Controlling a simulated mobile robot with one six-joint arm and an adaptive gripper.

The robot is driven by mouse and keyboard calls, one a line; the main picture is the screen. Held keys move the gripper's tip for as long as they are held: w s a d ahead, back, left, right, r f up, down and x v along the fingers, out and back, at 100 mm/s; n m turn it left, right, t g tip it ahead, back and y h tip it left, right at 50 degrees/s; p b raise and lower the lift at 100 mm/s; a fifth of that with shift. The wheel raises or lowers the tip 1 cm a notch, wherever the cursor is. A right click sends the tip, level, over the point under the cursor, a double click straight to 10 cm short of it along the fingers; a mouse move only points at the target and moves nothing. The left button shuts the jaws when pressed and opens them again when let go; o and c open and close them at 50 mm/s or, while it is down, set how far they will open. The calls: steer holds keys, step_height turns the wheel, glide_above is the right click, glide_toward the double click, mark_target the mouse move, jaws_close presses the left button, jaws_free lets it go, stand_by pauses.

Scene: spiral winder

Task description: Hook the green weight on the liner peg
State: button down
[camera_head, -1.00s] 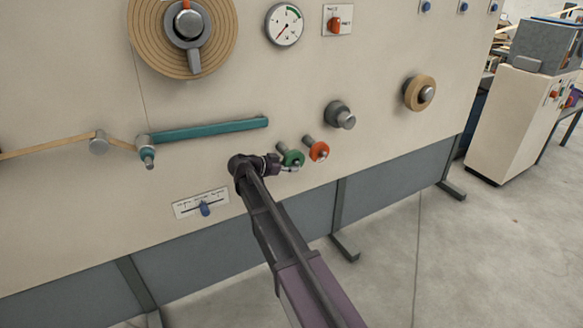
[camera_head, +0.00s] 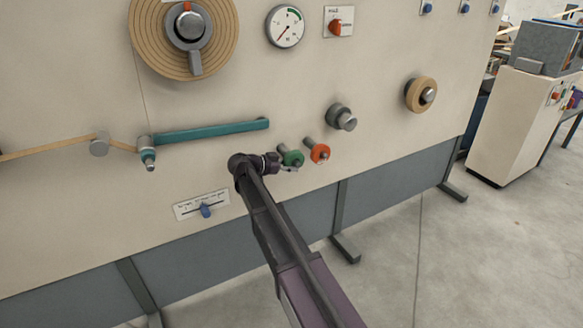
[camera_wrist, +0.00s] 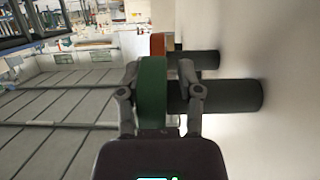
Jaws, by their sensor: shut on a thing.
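The green weight (camera_head: 295,158) is a round disc at the outer end of a short peg on the winder's front panel. In the wrist view the green weight (camera_wrist: 152,94) stands on edge between the two fingers, with its dark peg (camera_wrist: 236,96) running to the panel on the right. My gripper (camera_head: 285,165) reaches the weight from the left in the head view and is shut on it. No gap shows between the weight and its peg. I cannot tell which fitting is the liner peg.
An orange weight (camera_head: 320,153) sits on a peg close beside the green one. A grey knob (camera_head: 342,117) and a tan roll (camera_head: 420,94) are up to the right. A teal bar (camera_head: 210,131) lies to the left, above a blue slider (camera_head: 206,211).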

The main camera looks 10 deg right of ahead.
steer(key=shift+w+a+r, duration=0.1)
steer(key=shift+w+a, duration=0.35)
steer(key=shift+w, duration=0.35)
steer(key=shift+c, duration=1)
jaws_free()
steer(key=shift+s, duration=0.15)
steer(key=shift+s+d+f, duration=0.2)
